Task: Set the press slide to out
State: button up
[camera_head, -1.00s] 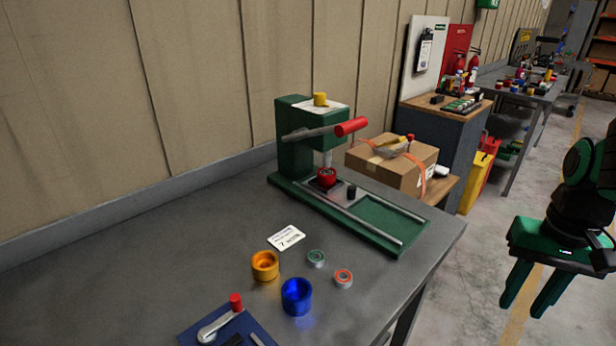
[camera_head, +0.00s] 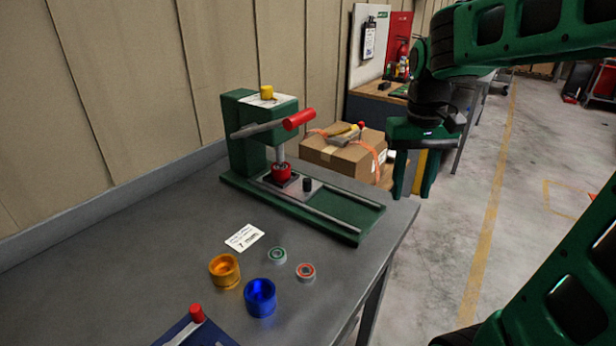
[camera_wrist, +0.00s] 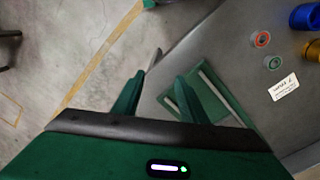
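The green press (camera_head: 262,125) stands at the back of the grey bench, with a red-tipped lever (camera_head: 299,119). Its slide (camera_head: 292,184), a plate with a black knob (camera_head: 307,184), sits on two rails at the press end, under the ram. A red round part (camera_head: 281,172) is on the slide beneath the ram. The front part of the green rail base (camera_head: 350,213) is bare. My gripper (camera_head: 412,194) is open and empty, pointing down beyond the bench's right edge. In the wrist view the fingers (camera_wrist: 153,95) are spread, with part of the rail base beside them.
An orange cup (camera_head: 224,271), a blue cup (camera_head: 260,297), two small rings (camera_head: 305,272) and a white card (camera_head: 244,237) lie in front of the press. A cardboard box (camera_head: 342,157) stands behind the rail base, near my gripper.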

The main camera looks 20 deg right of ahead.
jog(key=w+a+r+n, duration=0.1)
jog(key=w+a, duration=0.3)
jog(key=w, duration=0.3)
jog(key=w+a+r+n, duration=0.1)
jog(key=w+a+n, duration=0.1)
jog(key=w+a, duration=0.35)
jog(key=n, duration=0.2)
send_near(307, 179)
notch_tip(307, 179, down, 9)
jog(key=shift+d+r, duration=0.1)
jog(key=shift+d, duration=0.05)
jog(key=shift+c, duration=0.4)
